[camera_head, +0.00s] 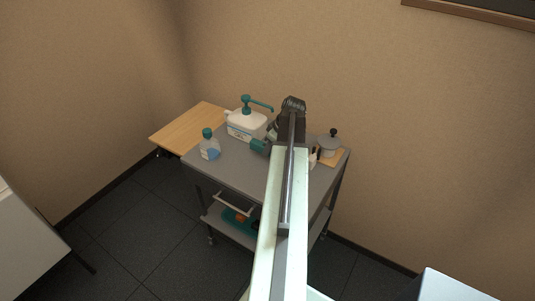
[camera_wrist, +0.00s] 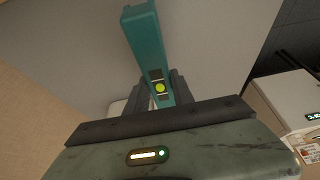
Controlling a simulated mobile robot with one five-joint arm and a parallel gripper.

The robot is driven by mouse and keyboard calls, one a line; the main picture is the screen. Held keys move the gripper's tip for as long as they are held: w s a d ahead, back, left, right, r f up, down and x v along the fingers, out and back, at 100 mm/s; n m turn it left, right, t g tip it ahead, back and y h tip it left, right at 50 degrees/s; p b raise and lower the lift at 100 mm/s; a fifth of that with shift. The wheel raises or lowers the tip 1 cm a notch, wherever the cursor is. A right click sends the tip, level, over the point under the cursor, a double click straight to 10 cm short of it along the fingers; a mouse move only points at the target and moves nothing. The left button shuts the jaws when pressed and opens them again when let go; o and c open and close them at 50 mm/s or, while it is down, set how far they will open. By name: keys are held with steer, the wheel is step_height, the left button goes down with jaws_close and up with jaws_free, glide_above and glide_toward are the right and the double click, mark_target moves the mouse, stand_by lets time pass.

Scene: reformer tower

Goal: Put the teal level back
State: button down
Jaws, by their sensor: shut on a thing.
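The teal level (camera_wrist: 148,45) is a narrow bar with a round yellow-green vial. In the wrist view it sticks out between the two dark fingers of my gripper (camera_wrist: 161,92), which is shut on it. In the head view my arm reaches over the grey cart (camera_head: 229,169), and my gripper (camera_head: 272,141) is at its back part, partly hidden by the arm. A teal piece (camera_head: 260,147) shows just left of it and looks like the level. I cannot tell whether it touches the cart top.
A wooden leaf (camera_head: 190,128) extends left. The lower shelf holds teal and orange items (camera_head: 240,217). The cart's front-left top is clear.

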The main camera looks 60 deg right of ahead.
step_height(320, 180, down, 3)
steer(key=shift+s+d+f+b, duration=0.1)
steer(key=shift+s+f+b, duration=0.1)
steer(key=shift+b, duration=1.05)
steer(key=shift+w+a+r, duration=0.2)
steer(key=shift+w+r, duration=0.05)
steer(key=shift+w, duration=0.05)
steer(key=shift+f, duration=0.2)
steer(key=c, duration=1.1)
jaws_free()
steer(key=p+v, duration=1.1)
steer(key=v, duration=0.1)
steer(key=shift+r+p, duration=0.35)
steer(key=shift+p, duration=0.05)
steer(key=shift+f, duration=0.15)
